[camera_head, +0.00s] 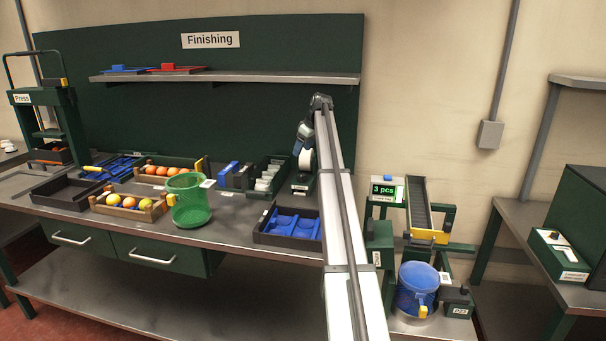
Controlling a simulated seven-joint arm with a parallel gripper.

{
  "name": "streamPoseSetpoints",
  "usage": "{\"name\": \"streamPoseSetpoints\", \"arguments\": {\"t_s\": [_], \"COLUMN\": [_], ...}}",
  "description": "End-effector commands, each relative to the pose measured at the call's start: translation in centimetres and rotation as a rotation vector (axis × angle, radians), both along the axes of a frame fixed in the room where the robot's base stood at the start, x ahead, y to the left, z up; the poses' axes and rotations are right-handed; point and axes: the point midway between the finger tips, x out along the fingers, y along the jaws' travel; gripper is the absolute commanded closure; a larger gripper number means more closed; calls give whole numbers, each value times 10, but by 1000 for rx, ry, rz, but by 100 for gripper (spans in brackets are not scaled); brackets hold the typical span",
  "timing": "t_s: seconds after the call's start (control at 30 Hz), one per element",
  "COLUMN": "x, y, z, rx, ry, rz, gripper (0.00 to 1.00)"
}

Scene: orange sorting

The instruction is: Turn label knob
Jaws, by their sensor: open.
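A label dispenser (302,184) with a white roll (307,159) stands on the bench beside my long pale arm. Its knob is too small or too hidden to make out. My gripper (299,148) hangs from the dark wrist at the far end of my arm, close above and beside the roll. It is open. Its fingertips are small and dark, and I cannot tell whether they touch the dispenser.
A green bin (270,174) with white items stands just left of the dispenser. A black tray (262,238) with blue inserts lies in front. A green mesh basket (189,222) and crates of oranges (127,214) are further left. A shelf (230,79) runs behind. A scale display (385,189) and blue bucket (417,290) stand right.

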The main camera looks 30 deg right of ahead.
Motion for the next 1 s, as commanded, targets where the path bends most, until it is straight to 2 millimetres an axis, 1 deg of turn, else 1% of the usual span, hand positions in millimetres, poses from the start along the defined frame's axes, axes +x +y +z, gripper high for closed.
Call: {"name": "streamPoseSetpoints", "arguments": {"t_s": [0.03, 0.13, 0.23, 0.37, 0.47, 0.8, 1.0], "x": [-7, -18, -22, -20, -15, 7, 17], "y": [-14, -30, -35, -34, -31, -22, -18], "z": [2, 3, 2, -7, -20, -75, -103], "rx": [7, 17, 21, 22, 21, 21, 21], "ry": [14, 33, 43, 44, 43, 43, 42], "rz": [-2, 1, 4, 5, 4, 4, 3], "gripper": [31, 31, 31, 31, 31, 31, 31]}}
